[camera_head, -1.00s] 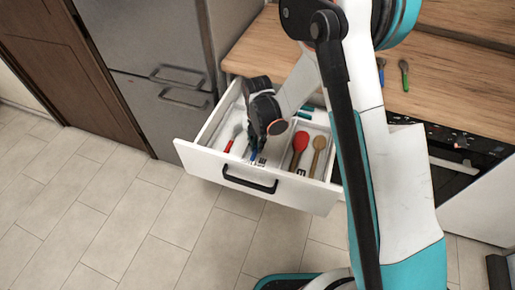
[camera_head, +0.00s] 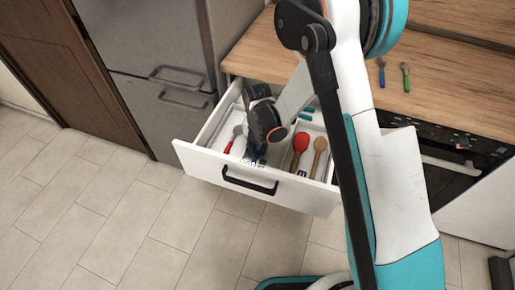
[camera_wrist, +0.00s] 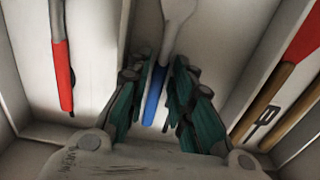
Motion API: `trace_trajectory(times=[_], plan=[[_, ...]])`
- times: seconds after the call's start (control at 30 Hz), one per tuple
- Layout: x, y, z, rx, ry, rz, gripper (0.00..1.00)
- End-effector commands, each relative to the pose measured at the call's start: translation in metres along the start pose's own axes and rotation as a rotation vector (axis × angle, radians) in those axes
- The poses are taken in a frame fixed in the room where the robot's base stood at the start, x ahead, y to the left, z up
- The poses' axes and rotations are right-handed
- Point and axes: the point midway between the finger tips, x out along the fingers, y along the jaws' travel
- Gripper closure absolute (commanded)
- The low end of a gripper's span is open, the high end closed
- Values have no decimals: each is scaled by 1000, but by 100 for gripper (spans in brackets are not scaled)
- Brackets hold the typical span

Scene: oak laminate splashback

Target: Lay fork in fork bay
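A blue-handled utensil with a pale grey head lies in the middle bay of the open drawer (camera_head: 295,186). In the wrist view its blue handle (camera_wrist: 155,95) is between the fingers of my gripper (camera_wrist: 163,80), and its head is cut off at the top edge, so I cannot tell its shape. My gripper (camera_head: 257,157) is low in the drawer, with its teal-padded fingers apart on both sides of the handle. A small gap shows on the right side of the handle. In the head view the gripper hides most of this utensil.
A red-handled utensil (camera_head: 233,138) lies in the left bay. A red spoon (camera_head: 300,148) and a wooden spoon (camera_head: 318,152) lie in the right bay. Drawer dividers stand close beside my gripper. Blue-handled (camera_head: 381,70) and green-handled (camera_head: 405,76) utensils lie on the counter.

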Motion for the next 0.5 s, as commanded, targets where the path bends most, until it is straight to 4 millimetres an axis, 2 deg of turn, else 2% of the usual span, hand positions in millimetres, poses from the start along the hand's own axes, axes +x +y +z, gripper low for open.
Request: trace_trajectory(times=[0.17, 0.5], plan=[[-24, 0, 0, 0, 0, 0, 79], [-93, 0, 0, 0, 0, 0, 79]])
